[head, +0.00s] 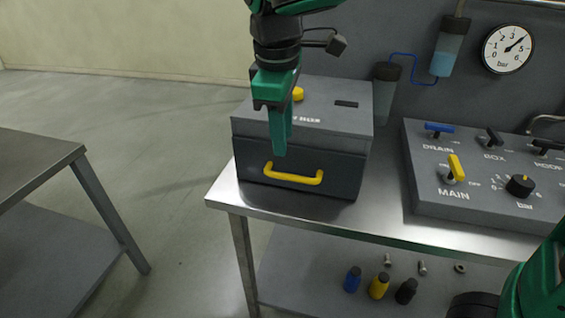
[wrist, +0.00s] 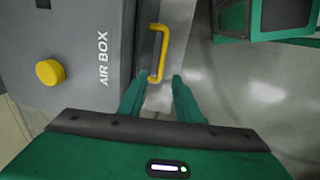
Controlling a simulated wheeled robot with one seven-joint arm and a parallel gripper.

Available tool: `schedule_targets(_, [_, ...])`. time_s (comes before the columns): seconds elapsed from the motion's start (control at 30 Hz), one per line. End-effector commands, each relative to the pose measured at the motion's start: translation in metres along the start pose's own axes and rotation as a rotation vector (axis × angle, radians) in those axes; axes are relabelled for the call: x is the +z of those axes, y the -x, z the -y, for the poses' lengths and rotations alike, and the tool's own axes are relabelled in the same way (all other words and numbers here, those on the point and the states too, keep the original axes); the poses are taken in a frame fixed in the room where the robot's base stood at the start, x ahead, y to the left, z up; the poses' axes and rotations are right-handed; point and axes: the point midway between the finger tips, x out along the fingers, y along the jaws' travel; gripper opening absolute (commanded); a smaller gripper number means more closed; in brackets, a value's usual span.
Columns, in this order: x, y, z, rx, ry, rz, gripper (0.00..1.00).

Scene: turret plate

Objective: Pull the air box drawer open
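The air box (head: 348,118) is a grey box on the left end of the steel bench. Its dark drawer (head: 340,172) looks flush with the front, with a yellow bar handle (head: 293,175) across it. My gripper (head: 279,150) points down at the box front, its tips a little above the handle in the picture. In the wrist view, the fingers of my gripper (wrist: 159,80) are apart and empty. The handle (wrist: 164,45) lies ahead of the tips, its near end close to the gap between them. Whether they touch cannot be told.
A yellow knob (head: 298,94) sits on the box lid. Right of the box stands a valve panel (head: 480,205) with levers. Small bottles (head: 378,286) and fittings lie on the lower shelf. Another table (head: 35,160) is at left; the floor between is clear.

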Motion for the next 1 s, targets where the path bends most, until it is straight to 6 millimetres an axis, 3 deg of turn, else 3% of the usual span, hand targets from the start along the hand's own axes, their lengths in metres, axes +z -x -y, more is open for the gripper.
schedule_targets(0.5, [-0.002,-0.082,0.002,-0.002,0.002,0.002,0.31])
schedule_targets(0.7, [-0.002,-0.098,0.002,-0.001,0.002,-0.001,0.31])
schedule_targets(1.0, [-0.002,-0.101,0.002,-0.001,0.001,-0.001,0.31])
